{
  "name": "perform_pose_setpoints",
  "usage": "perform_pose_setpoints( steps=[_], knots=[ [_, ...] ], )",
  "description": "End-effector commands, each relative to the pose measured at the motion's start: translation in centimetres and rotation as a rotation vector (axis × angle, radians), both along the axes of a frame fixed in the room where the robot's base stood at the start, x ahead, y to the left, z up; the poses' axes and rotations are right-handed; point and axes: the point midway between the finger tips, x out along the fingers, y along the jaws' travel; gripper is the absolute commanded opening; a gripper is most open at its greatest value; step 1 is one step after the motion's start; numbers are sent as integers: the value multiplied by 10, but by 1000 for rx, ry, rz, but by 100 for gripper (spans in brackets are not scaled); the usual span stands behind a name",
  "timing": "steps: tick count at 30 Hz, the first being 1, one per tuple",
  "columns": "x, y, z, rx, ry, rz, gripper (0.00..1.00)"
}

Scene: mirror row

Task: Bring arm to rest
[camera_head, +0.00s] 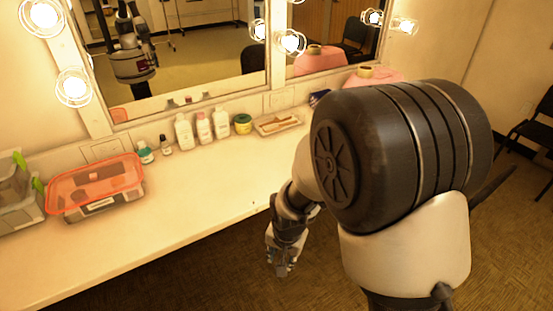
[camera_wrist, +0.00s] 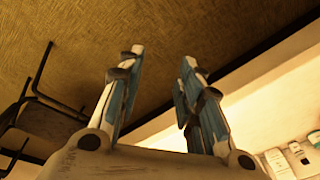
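My gripper (camera_head: 282,262) hangs below my arm, beside the front edge of the white counter (camera_head: 205,190), over the brown carpet. In the wrist view my gripper (camera_wrist: 162,75) shows two fingers with blue inner pads standing apart. Nothing is between them, and carpet shows through the gap. My large dark arm joint hides the right part of the counter and some of the floor in the head view.
A clear box with an orange lid (camera_head: 95,183) stands at the counter's left. Several bottles, a white one (camera_head: 184,132) among them, and a small tray (camera_head: 277,124) line the mirror (camera_head: 190,50). A dark chair (camera_head: 530,135) stands at right. The counter's front middle is clear.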

Motion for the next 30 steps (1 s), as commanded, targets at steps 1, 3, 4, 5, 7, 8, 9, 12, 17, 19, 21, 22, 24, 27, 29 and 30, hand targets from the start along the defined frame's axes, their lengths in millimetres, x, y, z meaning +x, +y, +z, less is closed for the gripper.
perform_pose_setpoints(
  steps=[1,3,4,5,7,8,9,12,17,19,21,22,24,27,29,30],
  knots=[
    [-1,-10,29,0,-26,16,33],
    [-9,-23,61,-8,-48,49,33],
    [-13,-29,74,-12,-56,63,33],
    [-18,-34,87,-16,-65,77,33],
    [-31,-48,115,-26,-86,109,33],
    [-37,-53,127,-32,-96,122,33],
    [-47,-60,141,-39,-108,141,33],
    [-73,-78,172,-59,-137,185,33],
    [-121,-101,210,-99,-182,257,33],
    [-141,-109,220,-116,-198,286,33],
    [-159,-115,228,-133,-213,312,33],
    [-167,-117,230,-139,-216,321,33],
    [-180,-121,233,-153,-225,341,33],
    [-192,-124,235,-164,-232,359,33],
    [-195,-125,236,-168,-235,364,33],
    [-197,-125,236,-169,-235,365,33]
  ],
)
